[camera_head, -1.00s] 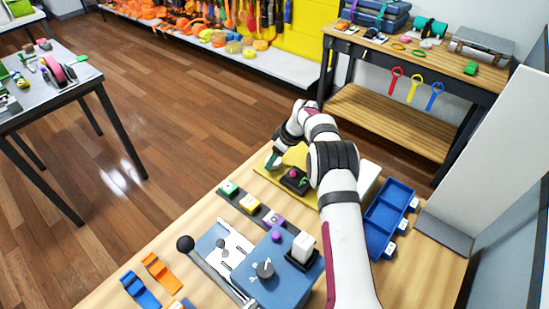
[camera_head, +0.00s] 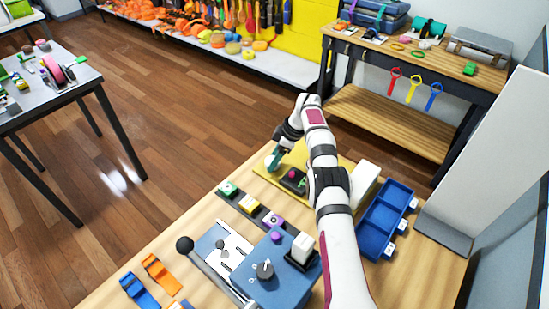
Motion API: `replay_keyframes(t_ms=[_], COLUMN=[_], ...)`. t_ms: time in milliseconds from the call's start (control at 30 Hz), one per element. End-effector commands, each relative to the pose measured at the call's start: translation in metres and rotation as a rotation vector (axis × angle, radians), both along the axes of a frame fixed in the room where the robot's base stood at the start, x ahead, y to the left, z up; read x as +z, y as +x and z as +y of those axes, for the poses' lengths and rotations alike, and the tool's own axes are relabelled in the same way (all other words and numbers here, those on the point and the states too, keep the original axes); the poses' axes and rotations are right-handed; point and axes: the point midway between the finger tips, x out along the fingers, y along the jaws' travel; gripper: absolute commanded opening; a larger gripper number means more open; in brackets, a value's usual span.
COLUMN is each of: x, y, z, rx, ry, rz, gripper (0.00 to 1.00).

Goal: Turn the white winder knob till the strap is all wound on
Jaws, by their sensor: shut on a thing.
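My gripper (camera_head: 274,157) is at the left part of the yellow board (camera_head: 268,176) at the far edge of the wooden bench. Its teal fingers point down and are shut on the small white winder knob (camera_head: 270,163), which is mostly covered by them. A black block (camera_head: 293,180) with a red button and a green part sits on the board just to the right of the fingers. I cannot make out the strap or how much of it is wound.
A row of coloured buttons (camera_head: 249,204) lies in front of the board. Nearer stand a blue box (camera_head: 284,285) with a dial and a black-knobbed lever (camera_head: 185,244). A white block (camera_head: 365,180) and a blue tray (camera_head: 375,240) are right of my arm.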

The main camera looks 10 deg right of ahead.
Motion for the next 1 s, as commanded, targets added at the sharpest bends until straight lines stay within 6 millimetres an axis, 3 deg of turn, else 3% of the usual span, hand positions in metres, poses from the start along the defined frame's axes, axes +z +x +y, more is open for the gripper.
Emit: replay_keyframes(t_ms=[167,200,367,733,867,1000], x=[-0.001,-0.001,-0.001,0.009,0.038,0.081], y=[-0.001,-0.001,-0.001,-0.001,-0.004,-0.009], z=[0.0,0.0,0.0,-0.003,-0.015,-0.032], rx=[0.0,-0.001,-0.001,-0.002,-0.004,-0.004], ry=[0.0,0.001,0.0,0.0,0.001,0.0], rz=[0.005,0.006,0.004,0.0,-0.001,-0.003], gripper=[0.06,0.64,0.92,0.92,0.92,0.92])
